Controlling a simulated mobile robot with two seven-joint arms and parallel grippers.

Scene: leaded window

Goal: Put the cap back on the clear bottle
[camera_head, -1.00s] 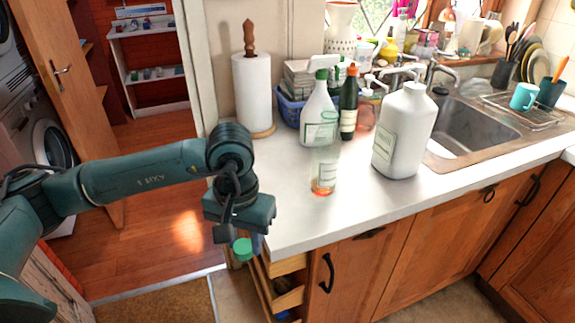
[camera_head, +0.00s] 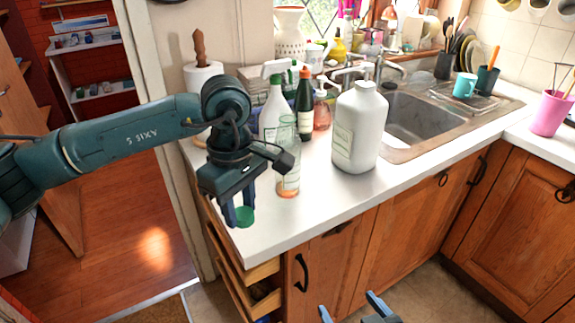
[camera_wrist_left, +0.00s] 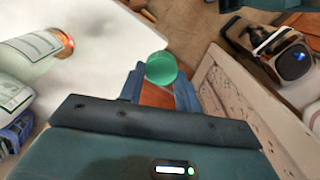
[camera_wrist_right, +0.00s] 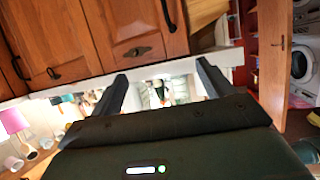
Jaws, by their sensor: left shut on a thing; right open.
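A clear bottle (camera_head: 289,168) with a pale label and an orange base stands upright on the white counter. My left gripper (camera_head: 238,212) is shut on a green cap (camera_head: 244,217), just left of the bottle and near the counter's front left corner. The cap also shows between the fingertips in the left wrist view (camera_wrist_left: 161,68). The bottle's upper part is partly behind my left wrist; its top is hard to make out. My right gripper (camera_head: 350,307) is open and empty, low in front of the cabinets. In the right wrist view its fingers are wide apart.
A large white jug (camera_head: 360,128) stands right of the clear bottle. A spray bottle (camera_head: 272,108), a dark green bottle (camera_head: 305,105) and a pink bottle (camera_head: 322,112) stand behind. The counter front (camera_head: 300,215) is clear. Drawers (camera_head: 262,270) stand open below.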

